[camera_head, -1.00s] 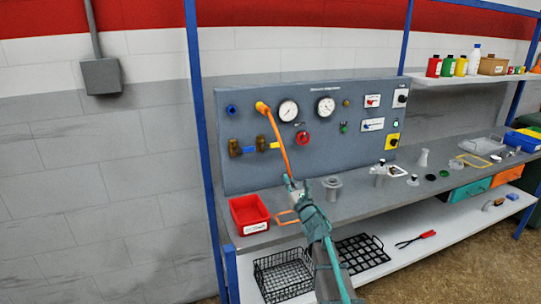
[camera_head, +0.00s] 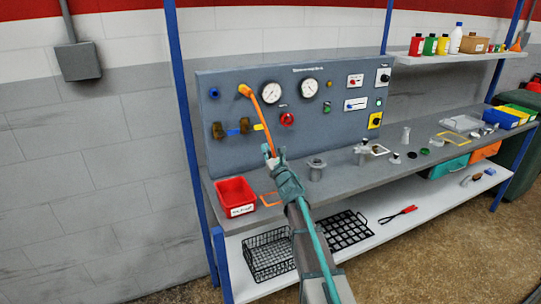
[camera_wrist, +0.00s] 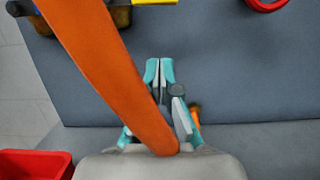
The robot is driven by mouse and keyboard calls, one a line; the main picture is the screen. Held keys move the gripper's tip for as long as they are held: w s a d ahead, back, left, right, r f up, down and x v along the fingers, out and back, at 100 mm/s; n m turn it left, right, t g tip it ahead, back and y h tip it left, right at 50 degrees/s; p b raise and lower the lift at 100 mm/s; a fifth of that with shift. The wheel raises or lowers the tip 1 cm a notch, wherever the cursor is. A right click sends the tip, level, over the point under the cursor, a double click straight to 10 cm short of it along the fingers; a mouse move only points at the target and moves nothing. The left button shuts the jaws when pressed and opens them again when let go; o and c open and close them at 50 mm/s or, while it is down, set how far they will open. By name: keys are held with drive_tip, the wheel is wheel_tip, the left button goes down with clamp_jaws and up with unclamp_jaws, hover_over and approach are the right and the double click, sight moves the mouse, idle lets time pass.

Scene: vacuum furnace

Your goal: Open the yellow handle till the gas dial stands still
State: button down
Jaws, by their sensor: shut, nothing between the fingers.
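The yellow handle (camera_head: 259,127) sits on the right brass valve (camera_head: 244,125) at the lower left of the grey panel. In the wrist view, part of the yellow handle (camera_wrist: 155,2) shows at the top edge. Two white round dials (camera_head: 272,93) (camera_head: 309,88) sit above and to its right; I cannot tell which is the gas dial or read their needles. My gripper (camera_head: 270,152) is below the yellow handle, apart from it. In the wrist view my gripper (camera_wrist: 160,72) has its teal fingers together with nothing between them.
A blue-handled part (camera_head: 233,132) adjoins the valve. A red knob (camera_head: 287,119) is to the right. A red bin (camera_head: 235,192) and a metal flange (camera_head: 316,165) stand on the bench.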

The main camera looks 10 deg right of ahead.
sight(256, 128)
drive_tip(key=w, duration=0.1)
drive_tip(key=w+r, duration=0.1)
drive_tip(key=w+p, duration=0.1)
drive_tip(key=shift+a+r, duration=0.35)
wheel_tip(256, 128, up, 3)
drive_tip(key=shift+s+p, duration=0.15)
drive_tip(key=shift+p, duration=0.65)
